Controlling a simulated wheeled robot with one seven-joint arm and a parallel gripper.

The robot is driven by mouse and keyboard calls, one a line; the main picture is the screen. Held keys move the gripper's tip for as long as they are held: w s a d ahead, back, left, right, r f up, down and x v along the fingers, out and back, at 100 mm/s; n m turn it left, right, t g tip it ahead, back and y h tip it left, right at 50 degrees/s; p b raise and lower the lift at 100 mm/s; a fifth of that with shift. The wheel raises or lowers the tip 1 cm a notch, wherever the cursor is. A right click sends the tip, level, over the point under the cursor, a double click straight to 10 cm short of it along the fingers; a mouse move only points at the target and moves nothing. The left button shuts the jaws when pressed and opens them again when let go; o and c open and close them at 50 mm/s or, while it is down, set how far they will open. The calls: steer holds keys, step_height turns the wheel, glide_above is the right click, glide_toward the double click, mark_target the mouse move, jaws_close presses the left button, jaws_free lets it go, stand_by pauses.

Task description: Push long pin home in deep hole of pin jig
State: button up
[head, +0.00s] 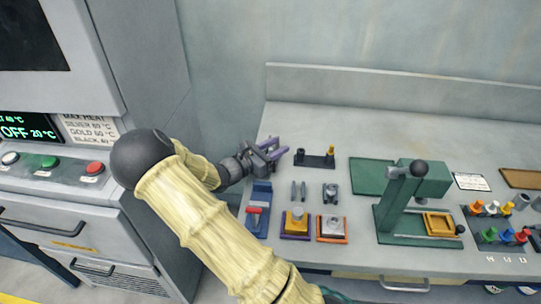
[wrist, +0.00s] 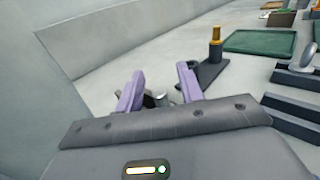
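The pin jig (head: 315,160) is a dark, narrow block on the bench, to the right of my gripper (head: 275,148). A yellow-topped pin (head: 331,151) stands upright at its right end, and a short dark post (head: 300,154) stands at its left end. In the wrist view the jig (wrist: 208,76) runs away from me, with the yellow-topped pin (wrist: 215,48) at its far end. My gripper's purple fingers (wrist: 160,85) are apart. A small silver cylinder (wrist: 161,100) shows in the gap, partly hidden by the gripper body; I cannot tell whether it touches a finger.
A green mat (head: 373,175) and a green press (head: 413,200) stand to the right. Blue, yellow and orange fixtures (head: 258,210) line the front of the bench. The back of the bench is clear up to the low back wall (head: 400,88). A grey oven cabinet stands left.

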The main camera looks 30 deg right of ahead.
jaws_close()
step_height(320, 180, up, 10)
steer(key=shift+p, duration=0.3)
stand_by(0.3)
stand_by(0.6)
